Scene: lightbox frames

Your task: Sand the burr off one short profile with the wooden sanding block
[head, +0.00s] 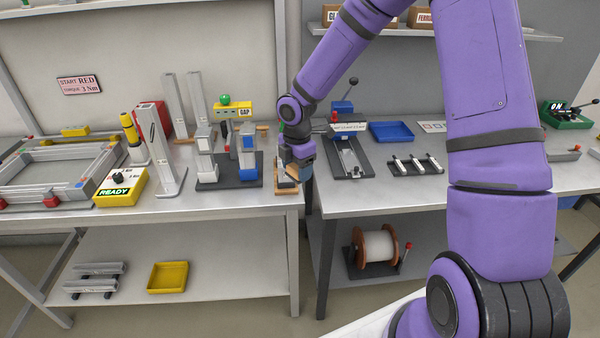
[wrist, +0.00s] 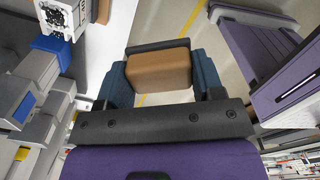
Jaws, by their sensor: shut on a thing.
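My gripper (head: 300,168) is shut on the wooden sanding block (wrist: 158,72), a tan-brown block with a dark strip along its far side. In the wrist view its blue fingers sit at the block's left and right sides. In the head view the gripper hangs by the right front corner of the left bench, and the block is mostly hidden. Short grey profiles (head: 206,155) stand upright in a dark base (head: 228,184) left of the gripper; one has a blue part. Small profiles (head: 417,165) lie on a black rack on the right bench. I cannot make out a burr.
A light wooden piece (head: 286,191) lies under the gripper at the bench edge. Tall profiles (head: 158,150) stand further left, near a yellow READY box (head: 121,188). A gap separates the two benches.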

